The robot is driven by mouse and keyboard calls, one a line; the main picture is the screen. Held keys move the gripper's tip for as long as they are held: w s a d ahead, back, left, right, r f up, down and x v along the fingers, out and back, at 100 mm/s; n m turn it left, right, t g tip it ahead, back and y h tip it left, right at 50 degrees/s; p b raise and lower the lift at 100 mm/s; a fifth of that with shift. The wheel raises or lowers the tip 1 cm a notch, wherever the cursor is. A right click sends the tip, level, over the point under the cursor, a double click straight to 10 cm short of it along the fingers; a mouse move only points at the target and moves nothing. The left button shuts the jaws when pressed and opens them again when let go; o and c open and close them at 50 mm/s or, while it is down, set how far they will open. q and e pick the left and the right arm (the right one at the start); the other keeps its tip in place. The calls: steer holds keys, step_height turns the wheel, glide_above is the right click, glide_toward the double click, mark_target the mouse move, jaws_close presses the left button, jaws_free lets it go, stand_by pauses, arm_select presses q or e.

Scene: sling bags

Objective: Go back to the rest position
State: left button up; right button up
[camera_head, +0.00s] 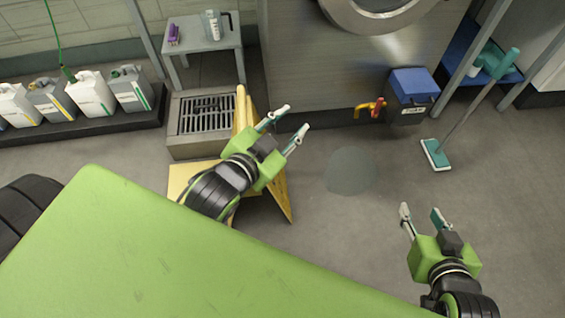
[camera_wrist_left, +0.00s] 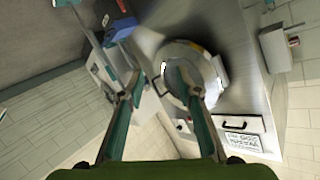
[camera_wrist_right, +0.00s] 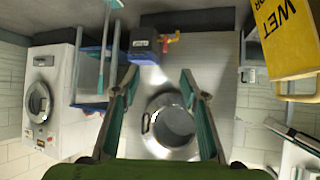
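My left gripper (camera_head: 286,124) is open and empty in the head view, above the floor in front of a yellow wet-floor sign (camera_head: 280,192). Its two fingers are apart in the left wrist view (camera_wrist_left: 165,88), with nothing between them but the distant machine. My right gripper (camera_head: 422,214) is open and empty in the head view, over bare floor at the lower right. Its fingers are spread wide in the right wrist view (camera_wrist_right: 157,82). No sling bag shows in any view.
A large steel machine (camera_head: 310,70) stands at the back, with a blue-lidded box (camera_head: 412,86) and red-yellow valve on its front. A floor drain (camera_head: 207,116), jugs (camera_head: 90,95), a small table (camera_head: 205,38) and a mop (camera_head: 436,154) stand around. Floor between the grippers is clear.

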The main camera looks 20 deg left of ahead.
arm_select(q)
steer(key=s+f+n+g, duration=0.3)
steer(key=s+f, duration=0.2)
steer(key=f, duration=0.3)
steer(key=shift+s+d+n+g, duration=0.3)
steer(key=shift+d+n, duration=0.1)
steer(key=shift+d, duration=0.05)
steer(key=shift+f, duration=0.1)
